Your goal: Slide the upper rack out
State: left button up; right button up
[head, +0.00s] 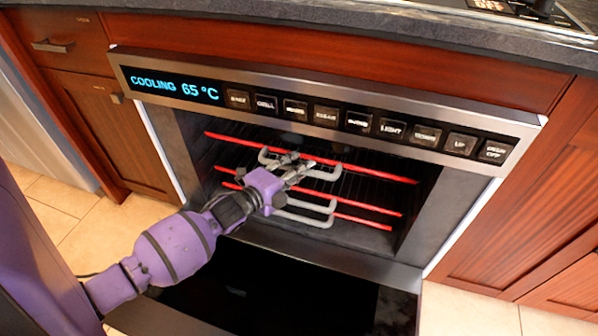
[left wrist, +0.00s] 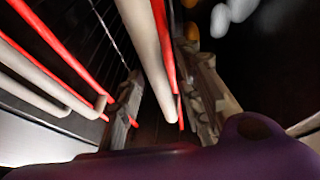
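The upper rack (head: 375,174) is inside the open oven, with a red front bar and a grey U-shaped handle (head: 325,175). My left gripper (head: 300,168) reaches in from the left to this handle and hides part of it. In the left wrist view its two fingers (left wrist: 165,105) are apart. A pale handle bar (left wrist: 146,45) runs between them, nearer the right finger. Contact cannot be told for sure. My right gripper is not in view.
Two lower racks (head: 368,203) (head: 360,220) with red bars sit beneath, also with grey handles. The oven door (head: 300,295) is folded down in front. A control panel (head: 330,112) reading "COOLING 65 °C" spans above the opening. Wooden cabinets (head: 110,130) flank the oven.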

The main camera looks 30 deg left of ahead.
pick_arm(q)
jog(key=shift+w, duration=0.2)
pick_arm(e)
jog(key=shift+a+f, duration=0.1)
pick_arm(q)
jog(key=shift+c, duration=0.6)
grip_shut()
